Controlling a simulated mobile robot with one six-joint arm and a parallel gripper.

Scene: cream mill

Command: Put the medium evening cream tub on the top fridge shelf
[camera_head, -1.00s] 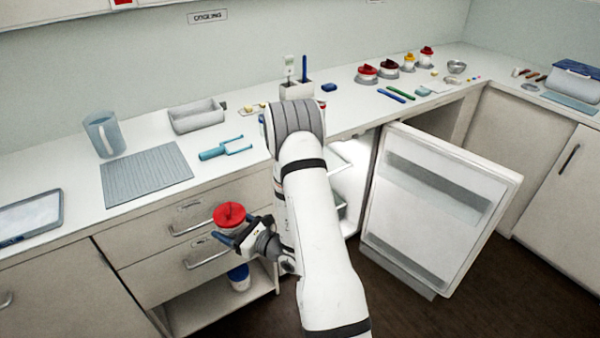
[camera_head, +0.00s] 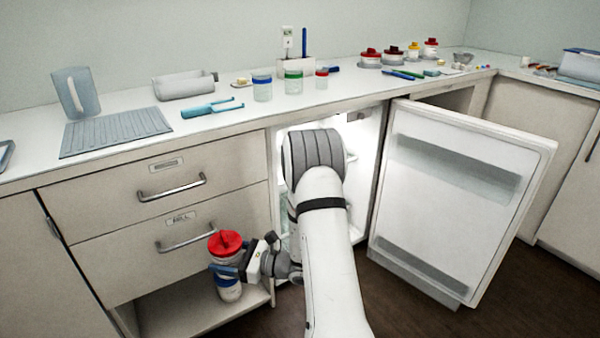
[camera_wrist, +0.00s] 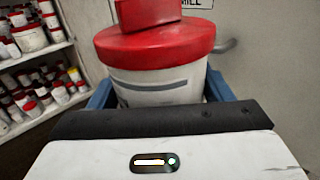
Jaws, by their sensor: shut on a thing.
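My gripper (camera_head: 224,270) is shut on a tub with a red lid (camera_head: 225,243), in front of the lower drawers. The wrist view shows this tub's white body (camera_wrist: 155,86) with a grey band, upright between my blue fingers (camera_wrist: 160,95), and a red block-shaped knob on its lid. Its label is not readable, so I cannot tell whether it is the medium evening cream tub. The fridge (camera_head: 366,135) stands open under the counter, lit inside. My arm hides most of its interior, and the top shelf cannot be made out clearly.
The fridge door (camera_head: 455,180) stands open to the right. Blue-lidded (camera_head: 262,88), green-lidded (camera_head: 293,83) and small red-lidded (camera_head: 321,79) tubs stand on the counter. Shelves of jars (camera_wrist: 35,75) show at left in the wrist view.

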